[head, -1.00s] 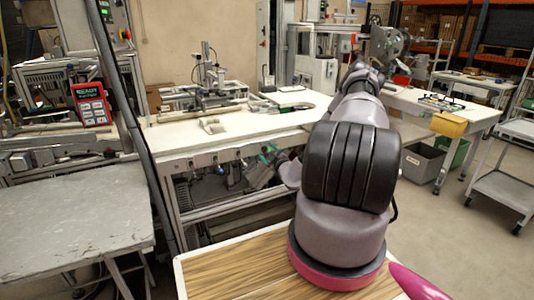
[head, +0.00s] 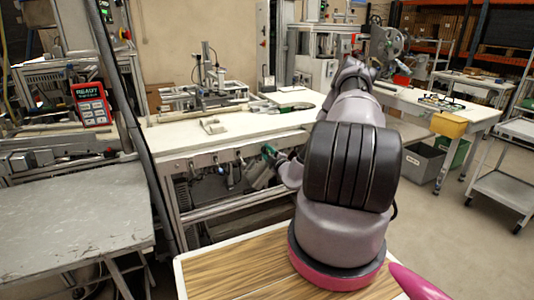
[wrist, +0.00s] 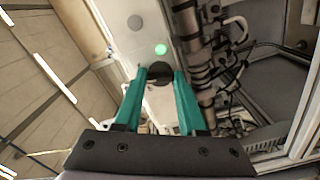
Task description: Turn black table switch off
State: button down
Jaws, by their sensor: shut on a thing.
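The black table switch (wrist: 158,70) is a dark round knob on a pale panel in the wrist view. My gripper (wrist: 160,77) has its two green fingers on either side of the knob, shut on it. The fingertips hide part of the knob, so I cannot tell which way it is turned. A green lamp (wrist: 161,49) glows just above the knob. In the head view my gripper (head: 268,150) is at the front edge of the white table (head: 235,133), and the knob cannot be made out there.
A grey round button (wrist: 134,22) sits further along the panel. Pipes and cables (wrist: 200,60) run close to the right of the fingers. Fixtures (head: 205,80) stand on the table. A grey-topped table (head: 70,215) is at the left. Open floor lies at the right.

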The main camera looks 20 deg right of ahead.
jog(key=n, duration=0.5)
jog(key=shift+n, duration=0.3)
jog(key=shift+f+n, duration=0.1)
jog(key=shift+n, duration=2)
jog(key=shift+s, duration=0.1)
jog(key=shift+c, duration=2.4)
grip_release()
jog(key=s, duration=1)
jog(key=shift+s+d, duration=0.15)
jog(key=shift+s, duration=0.2)
